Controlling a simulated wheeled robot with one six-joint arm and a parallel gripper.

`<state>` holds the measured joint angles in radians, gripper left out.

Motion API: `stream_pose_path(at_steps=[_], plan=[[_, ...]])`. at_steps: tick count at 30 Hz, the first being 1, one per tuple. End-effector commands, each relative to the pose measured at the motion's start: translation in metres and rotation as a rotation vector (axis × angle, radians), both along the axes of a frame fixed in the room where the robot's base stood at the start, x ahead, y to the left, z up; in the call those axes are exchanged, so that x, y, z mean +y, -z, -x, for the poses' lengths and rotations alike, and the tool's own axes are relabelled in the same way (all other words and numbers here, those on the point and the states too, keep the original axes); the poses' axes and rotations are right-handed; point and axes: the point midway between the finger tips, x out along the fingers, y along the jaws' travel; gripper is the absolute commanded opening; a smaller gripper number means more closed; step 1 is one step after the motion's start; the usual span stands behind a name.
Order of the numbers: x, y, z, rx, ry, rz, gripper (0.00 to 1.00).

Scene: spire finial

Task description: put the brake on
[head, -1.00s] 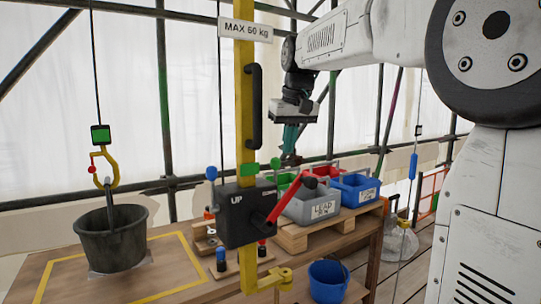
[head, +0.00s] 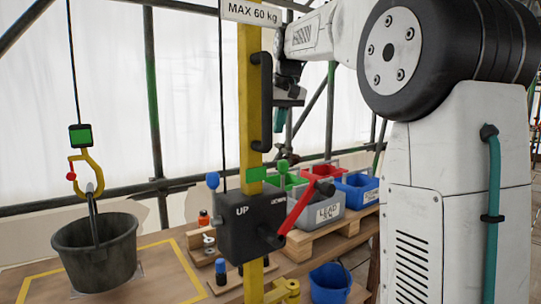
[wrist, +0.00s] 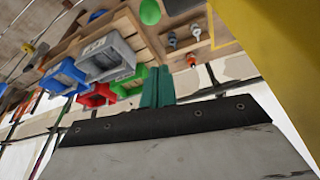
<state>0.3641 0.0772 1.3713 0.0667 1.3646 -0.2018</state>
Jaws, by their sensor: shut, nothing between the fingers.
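The black winch box (head: 252,225) is fixed on the yellow post (head: 249,110) and is marked UP. A blue-knobbed lever (head: 213,181) stands at its left and a green-knobbed lever (head: 282,167) at its right. A red crank (head: 297,210) slants up from its front. I cannot tell which part is the brake. My gripper (head: 280,120) is shut and empty, to the right of the post and above the green knob. In the wrist view its teal fingers (wrist: 158,87) are together, apart from a green ball (wrist: 150,12) at the top edge.
A black bucket (head: 95,255) hangs from a yellow hook (head: 86,175) at left. Grey, red, green and blue bins stand on a pallet (head: 315,240) behind the crank. A black handle (head: 260,100) is on the post, close to my gripper. A blue bucket (head: 330,283) is lower right.

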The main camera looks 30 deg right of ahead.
Motion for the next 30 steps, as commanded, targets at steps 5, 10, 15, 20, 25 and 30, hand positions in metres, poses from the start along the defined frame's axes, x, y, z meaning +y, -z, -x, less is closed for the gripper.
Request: stream_pose_path(at_steps=[5,10,15,20,25,30], plan=[[0.001,-0.001,-0.002,-0.002,-0.003,0.0,0.0],[0.004,-0.001,-0.003,-0.002,-0.006,0.0,0.0],[0.004,0.005,-0.005,0.0,-0.006,0.0,0.0],[0.002,0.027,-0.011,0.002,-0.005,-0.001,0.0],[-0.001,0.061,-0.023,0.003,-0.004,-0.001,0.0],[-0.004,0.095,-0.034,0.002,-0.003,0.0,0.0]])
